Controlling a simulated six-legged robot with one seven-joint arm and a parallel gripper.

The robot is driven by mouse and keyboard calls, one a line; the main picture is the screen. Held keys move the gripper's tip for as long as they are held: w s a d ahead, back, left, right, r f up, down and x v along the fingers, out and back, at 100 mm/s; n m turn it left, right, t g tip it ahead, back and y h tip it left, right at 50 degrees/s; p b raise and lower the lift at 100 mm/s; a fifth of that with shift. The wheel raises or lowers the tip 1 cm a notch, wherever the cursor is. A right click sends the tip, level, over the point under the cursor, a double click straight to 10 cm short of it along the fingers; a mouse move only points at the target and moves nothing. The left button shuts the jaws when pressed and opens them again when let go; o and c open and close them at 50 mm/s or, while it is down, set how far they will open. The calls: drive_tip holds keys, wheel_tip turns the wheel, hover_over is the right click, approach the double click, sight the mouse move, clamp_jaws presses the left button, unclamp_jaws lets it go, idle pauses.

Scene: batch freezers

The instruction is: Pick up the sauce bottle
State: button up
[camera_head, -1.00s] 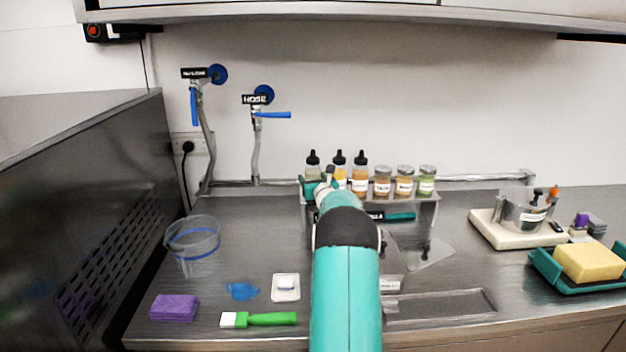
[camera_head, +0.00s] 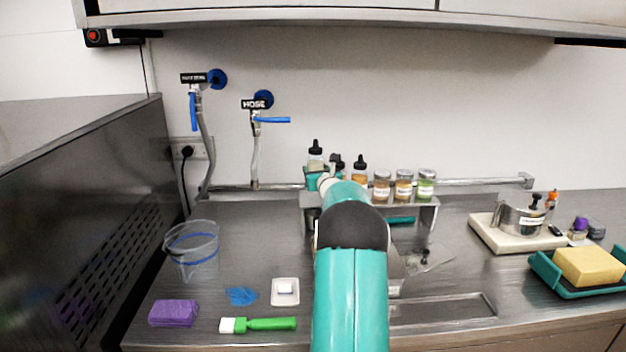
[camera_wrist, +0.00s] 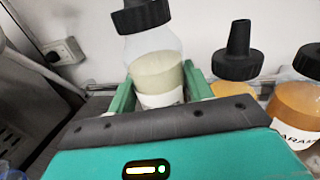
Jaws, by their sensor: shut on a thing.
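The sauce bottle (camera_wrist: 155,72) is clear with a black nozzle cap and pale yellow-green contents. In the wrist view it stands between the two green fingers of my gripper (camera_wrist: 157,88), which is shut on it. In the head view the same bottle (camera_head: 315,158) shows at the left end of the small shelf, its cap higher than those of the other bottles. My gripper (camera_head: 314,178) is around its lower part there, partly hidden by my arm.
Amber bottles (camera_head: 360,178) and several labelled jars (camera_head: 404,188) stand on the steel shelf (camera_head: 430,205) to the right. A clear bucket (camera_head: 192,250), purple sponge (camera_head: 174,313) and green brush (camera_head: 270,324) lie at left. A yellow sponge (camera_head: 590,265) sits in a tray at right.

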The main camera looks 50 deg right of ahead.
sight(319, 161)
drive_tip(key=s+r, duration=0.1)
drive_tip(key=a+r, duration=0.1)
drive_tip(key=s+r, duration=0.1)
drive_tip(key=r, duration=0.1)
drive_tip(key=shift+s+a, duration=0.15)
drive_tip(key=shift+s, duration=0.15)
drive_tip(key=s+a+r, duration=0.3)
drive_tip(key=s+a, duration=0.1)
drive_tip(key=s, duration=0.3)
drive_tip(key=shift+s+r, duration=0.15)
drive_tip(key=shift+s, duration=0.25)
drive_tip(key=o, duration=0.4)
drive_tip(key=c, duration=0.4)
wheel_tip(319, 161, up, 8)
drive_tip(key=shift+s, duration=0.1)
